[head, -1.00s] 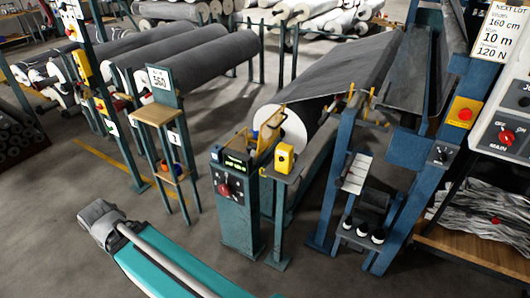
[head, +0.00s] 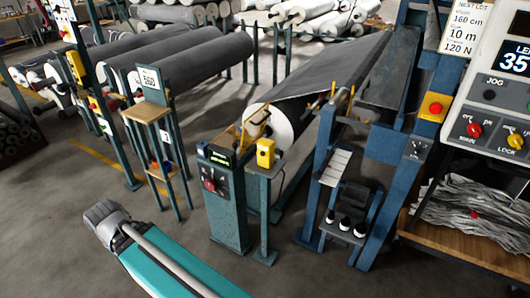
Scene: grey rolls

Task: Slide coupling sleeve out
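I cannot make out the coupling sleeve for sure. A grey fabric roll with a white end face (head: 283,128) rests in the stand at the middle. A blue-green cabinet (head: 229,220) with a small green display and a red knob (head: 209,185) stands in front of that end. A yellow-brown bracket (head: 241,136) sits on top between cabinet and roll, and the parts around it are too small to tell. A yellow box (head: 265,153) is on the post beside it.
A narrow shelf stand (head: 152,112) with a number sign stands left of the cabinet. A control panel (head: 500,95) with red and yellow knobs is at the right, above a wooden shelf (head: 470,250) of fabric scraps. Open floor (head: 80,255) lies at the lower left.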

